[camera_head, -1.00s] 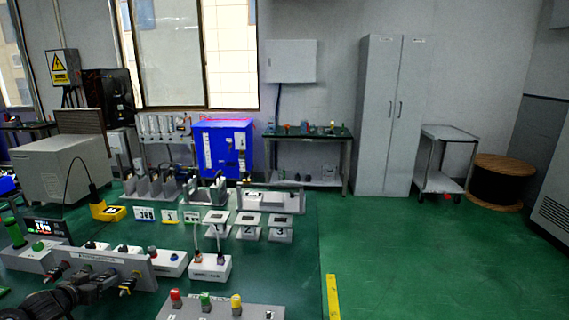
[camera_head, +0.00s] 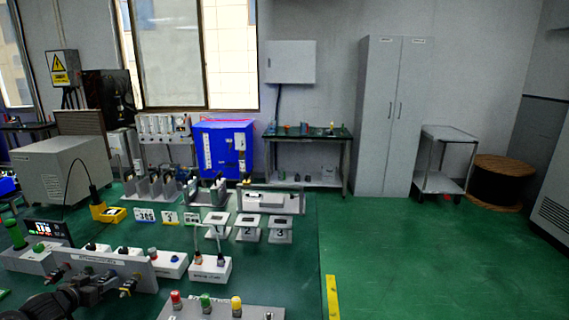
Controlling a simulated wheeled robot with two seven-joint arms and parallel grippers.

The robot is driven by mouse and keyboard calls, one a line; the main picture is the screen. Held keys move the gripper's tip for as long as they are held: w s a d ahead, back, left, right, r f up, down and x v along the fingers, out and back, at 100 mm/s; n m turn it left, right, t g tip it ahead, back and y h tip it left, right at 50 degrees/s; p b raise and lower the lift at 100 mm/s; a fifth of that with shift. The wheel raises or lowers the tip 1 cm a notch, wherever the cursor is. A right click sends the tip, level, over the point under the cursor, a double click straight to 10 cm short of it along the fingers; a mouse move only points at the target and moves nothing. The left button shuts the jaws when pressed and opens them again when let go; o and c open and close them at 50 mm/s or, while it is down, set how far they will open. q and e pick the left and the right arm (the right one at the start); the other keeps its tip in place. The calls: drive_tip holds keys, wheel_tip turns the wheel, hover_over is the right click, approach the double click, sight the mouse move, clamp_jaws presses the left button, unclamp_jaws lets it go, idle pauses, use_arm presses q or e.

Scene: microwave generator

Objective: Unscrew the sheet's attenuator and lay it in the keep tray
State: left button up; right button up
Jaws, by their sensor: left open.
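A grey upright panel (camera_head: 95,264) stands at the lower left with small dark connector pieces on its front. One piece with a red mark (camera_head: 57,272) is at its left and another dark piece (camera_head: 128,286) is at its right. Which one is the attenuator named by the sheet cannot be told. My left gripper (camera_head: 98,284) is dark and open, close in front of the panel's middle; contact cannot be told. It hides part of the panel's front. Small cards with print (camera_head: 145,216) stand behind. I cannot tell which tray is the keep tray. My right gripper is not in view.
A block with red, green and yellow knobs (camera_head: 206,303) is at the front. White numbered stands (camera_head: 249,228) and a socket box (camera_head: 210,268) stand to the right of the panel. A lit display (camera_head: 47,230) is at left.

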use_arm(q)
clamp_jaws()
drive_tip(key=shift+s+a+r+p, duration=0.1)
drive_tip(key=shift+s+p, duration=0.9)
drive_tip(key=shift+p, duration=0.1)
drive_tip(key=shift+s+a+p, duration=0.15)
drive_tip(key=shift+s+p, duration=1.6)
drive_tip(key=shift+s, duration=0.25)
